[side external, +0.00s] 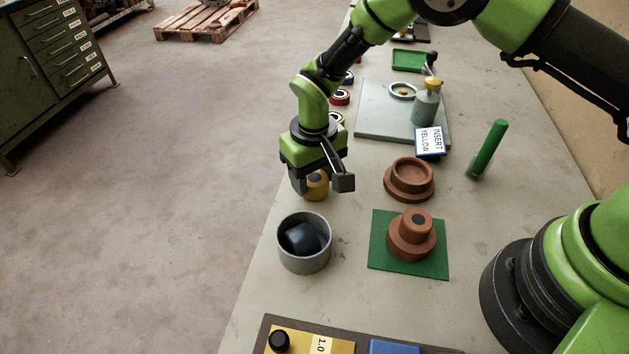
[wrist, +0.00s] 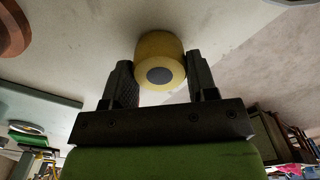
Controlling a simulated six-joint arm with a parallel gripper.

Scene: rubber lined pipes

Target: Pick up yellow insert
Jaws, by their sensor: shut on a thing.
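The yellow insert (side external: 317,184) is a short yellow cylinder with a dark round spot on its end. In the wrist view the insert (wrist: 160,55) sits between the two dark fingers of my gripper (wrist: 160,84), and they are shut on it. In the side view my gripper (side external: 322,182) is at the left part of the bench, behind the grey cup. Part of the insert is hidden by the fingers there. I cannot tell whether it touches the bench.
A grey cup (side external: 304,262) holding a dark piece stands just in front. Brown ring (side external: 409,180) and brown stepped part on a green mat (side external: 380,262) are to the right.

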